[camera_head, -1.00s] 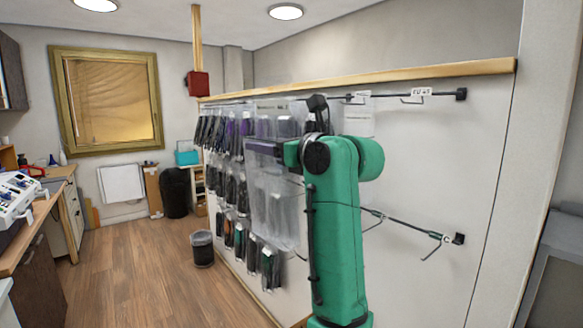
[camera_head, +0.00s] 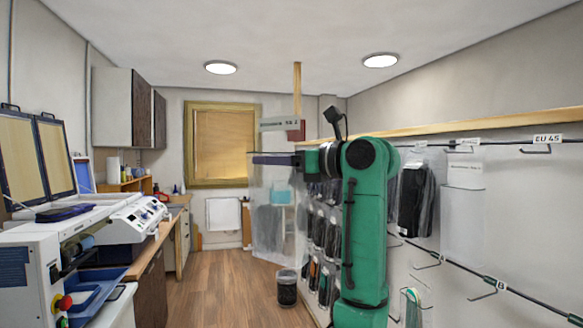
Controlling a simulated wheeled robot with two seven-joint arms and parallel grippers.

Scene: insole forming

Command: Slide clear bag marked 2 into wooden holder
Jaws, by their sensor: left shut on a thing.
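The clear bag (camera_head: 268,222) hangs upright below my left gripper (camera_head: 272,159). My left arm's green links stand right of the bag and hide part of the rack. I cannot surely make out the wooden holder. My right gripper is not in view.
A wall rack of hanging packets (camera_head: 415,200) runs along the right, with hooks and a label EU 45 (camera_head: 547,139). A white machine (camera_head: 35,265) and a workbench line the left. A dark waste bin (camera_head: 287,288) stands on the floor. The middle floor is clear.

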